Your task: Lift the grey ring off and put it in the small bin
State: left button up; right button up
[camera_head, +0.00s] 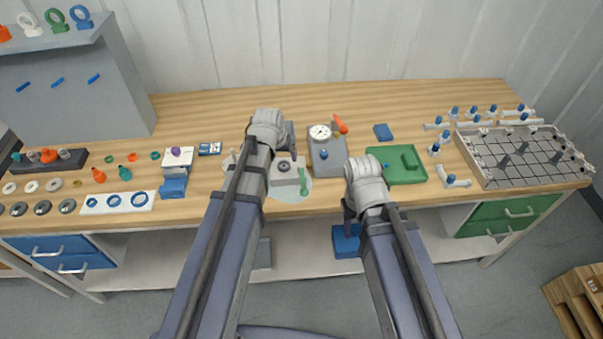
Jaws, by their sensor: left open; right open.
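A light grey block-shaped vessel (290,183) stands on the bench in the middle, on a pale round mat. A dark grey ring (284,167) shows on its top. My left gripper (291,148) is open just behind and above this block, with its arm crossing in front of the block's left side. My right gripper (348,218) is open and empty, pointing down in front of the bench edge. A blue bin (346,241) sits on the lower shelf below it, partly hidden by my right arm. A greyish box (263,252) is also low down, partly hidden.
A gauge unit (327,155) and a green tray (404,166) stand to the right. A gridded fixture plate (520,155) is at far right. Loose grey rings (42,208) and a white tray with blue rings (116,202) lie at left. The bench's back strip is mostly clear.

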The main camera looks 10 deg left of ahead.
aim_at(284, 166)
pick_arm(q)
jog(key=shift+w+f, duration=0.15)
jog(key=shift+w, duration=0.05)
jog(key=b+x, duration=0.7)
jog(key=shift+a+f, duration=0.15)
jog(key=shift+f, duration=0.25)
jog(key=shift+r, duration=0.1)
jog(key=shift+c, duration=0.4)
jog(key=c, duration=1.3)
notch_tip(284, 166, up, 10)
jog(key=p, duration=1)
